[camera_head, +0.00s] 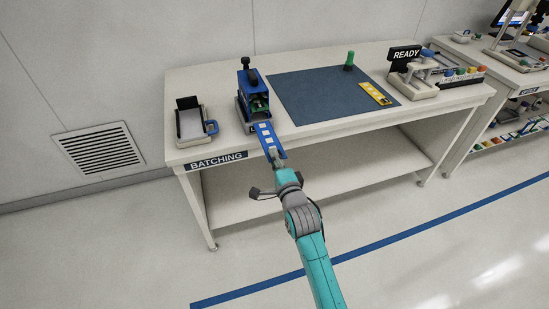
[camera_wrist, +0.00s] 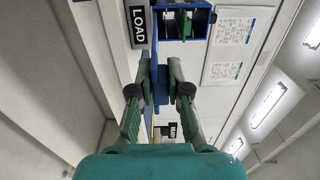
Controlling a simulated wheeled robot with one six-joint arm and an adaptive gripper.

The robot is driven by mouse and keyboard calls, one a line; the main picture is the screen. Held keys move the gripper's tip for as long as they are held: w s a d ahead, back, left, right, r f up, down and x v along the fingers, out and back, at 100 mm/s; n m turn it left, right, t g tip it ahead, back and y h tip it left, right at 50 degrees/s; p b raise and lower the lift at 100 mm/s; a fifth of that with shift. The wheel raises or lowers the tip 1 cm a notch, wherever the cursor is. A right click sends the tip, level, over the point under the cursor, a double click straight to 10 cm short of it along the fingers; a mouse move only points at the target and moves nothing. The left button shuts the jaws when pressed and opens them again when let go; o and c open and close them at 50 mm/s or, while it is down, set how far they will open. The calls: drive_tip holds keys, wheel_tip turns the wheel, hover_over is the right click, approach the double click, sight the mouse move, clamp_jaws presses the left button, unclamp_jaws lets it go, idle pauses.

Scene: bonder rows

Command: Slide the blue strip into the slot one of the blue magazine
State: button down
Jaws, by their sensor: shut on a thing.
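The blue strip (camera_head: 267,136), with pale squares along it, is held at its near end by my gripper (camera_head: 277,160). In the wrist view the fingers (camera_wrist: 161,85) are closed on both sides of the strip (camera_wrist: 160,92). The blue magazine (camera_head: 251,84) stands upright on the table with a black knob on top and green inside. Its open side shows in the wrist view (camera_wrist: 205,20). The strip points at the magazine's front, with its far end close to it. I cannot tell whether the tip is inside a slot.
A dark blue mat (camera_head: 310,105) with a yellow strip (camera_head: 376,94) and a green-topped piece (camera_head: 349,60) lies right of the magazine. A small tray (camera_head: 190,125) stands left. A READY sign (camera_head: 406,53) and fixture are at right. The BATCHING label (camera_head: 216,160) marks the table's front edge.

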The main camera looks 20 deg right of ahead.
sight(262, 131)
drive_tip(key=shift+w, duration=0.15)
drive_tip(key=shift+w, duration=1.45)
drive_tip(key=shift+w, duration=0.15)
drive_tip(key=shift+w, duration=4.05)
drive_tip(key=shift+w, duration=0.1)
drive_tip(key=shift+w, duration=1)
drive_tip(key=c, duration=1.1)
unclamp_jaws()
drive_tip(key=shift+o, duration=0.2)
